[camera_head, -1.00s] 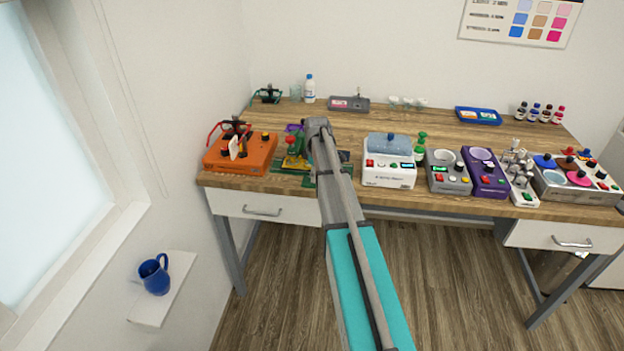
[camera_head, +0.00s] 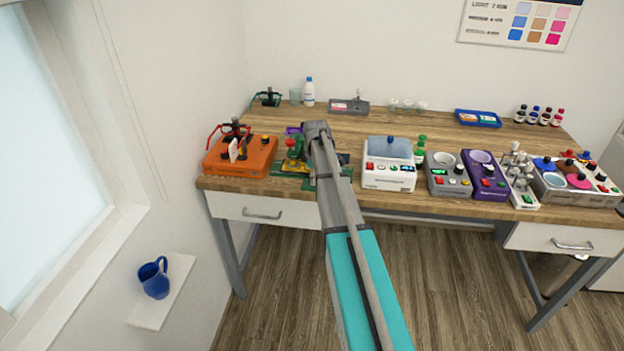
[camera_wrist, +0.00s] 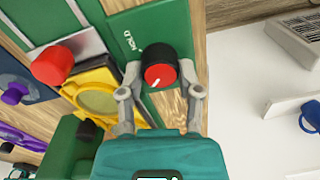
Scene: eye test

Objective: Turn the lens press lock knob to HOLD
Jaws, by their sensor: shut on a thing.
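The lock knob (camera_wrist: 158,70), with a red top and black skirt, sits on the green plate of the lens press (camera_wrist: 141,20). The white line on its top points to the lower left in the wrist view. White HOLD lettering is printed on the plate, up and left of the knob. My gripper (camera_wrist: 160,77) is shut on the knob, one grey finger on each side. In the head view my arm hides the knob and most of the gripper; the green press (camera_head: 292,148) shows just left of the arm.
A yellow ring-shaped part (camera_wrist: 97,100) and a red knob (camera_wrist: 53,66) are close left of my fingers. In the head view, an orange box (camera_head: 240,157) stands left of the press and a white machine (camera_head: 388,175) stands right. The table (camera_head: 360,125) behind is largely clear.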

